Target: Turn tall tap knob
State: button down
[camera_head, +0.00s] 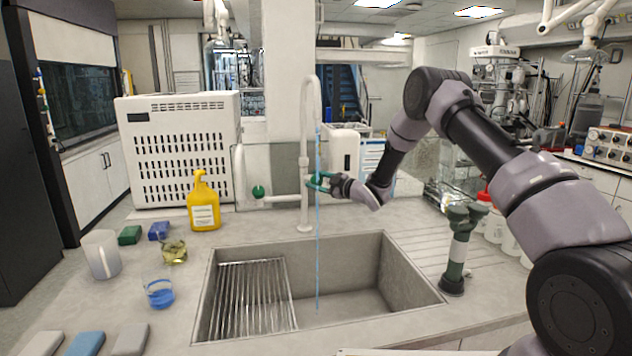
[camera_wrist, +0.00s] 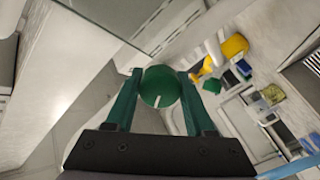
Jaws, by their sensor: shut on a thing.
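The tall white tap (camera_head: 304,140) stands behind the sink, with its hooked spout over the basin. My gripper (camera_head: 322,183) reaches in from the right at mid-height on the tap. In the wrist view, my gripper (camera_wrist: 160,80) has its green fingers shut on the round green tall tap knob (camera_wrist: 160,88), one finger on each side. A short white mark shows on the knob's face. In the head view the knob is mostly hidden by the fingers. A thin blue stream (camera_head: 317,240) runs from the spout down into the sink.
The sink (camera_head: 375,295) has a drying rack (camera_head: 250,295) on its left. Another green knob (camera_head: 258,191) is on the pipe left of the tap. A yellow bottle (camera_head: 203,205), beakers and small blocks stand left.

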jog(key=shift+f+n, duration=0.1)
jog(key=shift+n, duration=0.4)
jog(key=shift+c, duration=1.3)
grip_release()
jog(key=v, duration=1.1)
jog(key=shift+a, duration=0.1)
